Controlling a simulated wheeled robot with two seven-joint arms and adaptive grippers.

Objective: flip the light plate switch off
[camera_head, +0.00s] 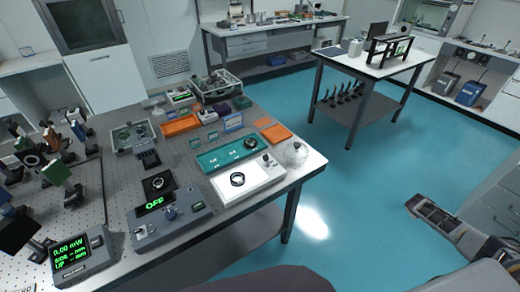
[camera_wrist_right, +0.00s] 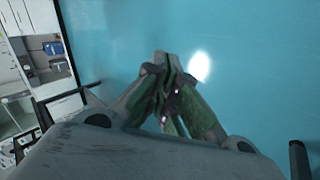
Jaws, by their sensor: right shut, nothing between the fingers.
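What looks like the light plate is a flat white box (camera_head: 262,179) at the right front corner of the near optical table. A dark ring (camera_head: 237,179) lies on it, and a small knob-like part stands at its back right. Its switch and the switch's position are too small to make out. My right gripper (camera_head: 417,206) is over the floor to the right, well apart from the table. Its fingers meet at the tips in the wrist view (camera_wrist_right: 168,62), with nothing between them. My left gripper is not in view.
A glass dish (camera_head: 296,153) stands right of the white box, and a teal tray (camera_head: 226,158) lies behind it. A grey controller reading OFF (camera_head: 167,222) stands to the left. The blue floor (camera_head: 345,200) between table and right arm is clear.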

